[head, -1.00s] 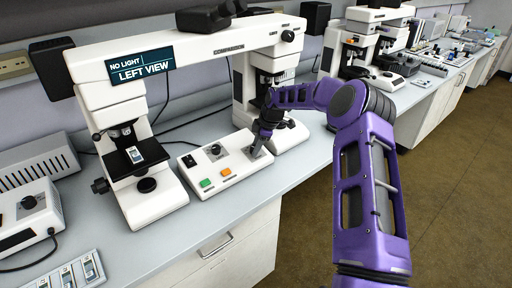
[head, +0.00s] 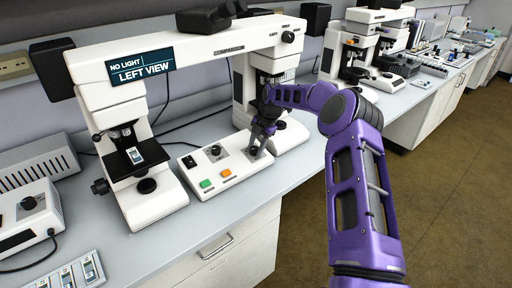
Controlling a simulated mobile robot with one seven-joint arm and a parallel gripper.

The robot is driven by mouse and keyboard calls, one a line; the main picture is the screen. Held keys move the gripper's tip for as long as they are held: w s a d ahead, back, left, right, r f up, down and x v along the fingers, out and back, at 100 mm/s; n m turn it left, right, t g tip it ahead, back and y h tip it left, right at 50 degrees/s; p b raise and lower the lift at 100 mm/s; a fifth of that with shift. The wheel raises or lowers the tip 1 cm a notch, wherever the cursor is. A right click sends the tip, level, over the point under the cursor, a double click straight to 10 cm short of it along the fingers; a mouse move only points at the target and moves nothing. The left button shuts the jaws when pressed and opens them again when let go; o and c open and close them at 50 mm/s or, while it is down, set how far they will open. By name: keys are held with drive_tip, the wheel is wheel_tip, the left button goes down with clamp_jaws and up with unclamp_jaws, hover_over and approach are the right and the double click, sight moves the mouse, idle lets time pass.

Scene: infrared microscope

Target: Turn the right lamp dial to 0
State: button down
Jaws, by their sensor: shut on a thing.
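The white control box (head: 228,176) sits on the bench between the two microscope columns. It carries a left dial (head: 215,150), a green button (head: 206,184) and an orange button (head: 226,173). The right lamp dial (head: 253,151) is dark and sits near the box's right end. My gripper (head: 259,149) points down at it and is shut on it, with the fingers covering part of the knob. The dial's pointer and scale are too small to read. A screen (head: 140,66) on the comparison microscope (head: 192,48) reads "NO LIGHT" and "LEFT VIEW".
The microscope's left stage (head: 136,156) is left of the box, and its right column rises just behind my gripper. A grey-white power unit (head: 28,215) with a dial and a slide tray (head: 75,272) are at the left. The bench front before the box is clear.

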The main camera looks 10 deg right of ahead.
drive_tip(key=shift+n, duration=0.3)
drive_tip(key=shift+c, duration=2.2)
unclamp_jaws()
drive_tip(key=p+v, duration=0.1)
drive_tip(key=v, duration=1.6)
drive_tip(key=shift+r+p, duration=0.25)
drive_tip(key=shift+p, duration=0.1)
drive_tip(key=shift+w, duration=0.1)
